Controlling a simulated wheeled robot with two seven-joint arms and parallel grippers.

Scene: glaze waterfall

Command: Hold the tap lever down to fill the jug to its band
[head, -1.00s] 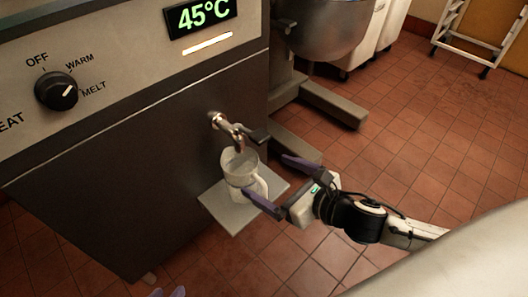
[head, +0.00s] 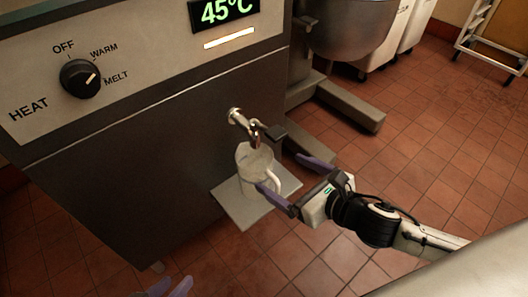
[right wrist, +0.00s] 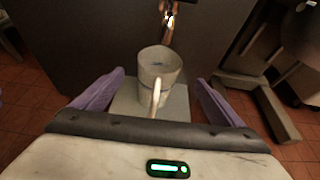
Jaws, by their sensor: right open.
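A pale jug (head: 256,160) with a handle stands upright on a flat grey shelf (head: 236,209) under a metal tap (head: 241,120). The tap has a black lever (head: 273,133) on its right. No stream is clearly visible. My right gripper (head: 292,180) is open, its purple fingers spread on the jug's handle side; the near finger overlaps the jug in the head view. My left gripper (head: 172,287) shows only purple fingertips at the bottom edge.
The dark machine front (head: 150,160) with a heat knob (head: 80,79) and 45°C display (head: 222,11) stands behind the tap. A metal bowl (head: 350,30) over a grey base leg (head: 345,107) is at right.

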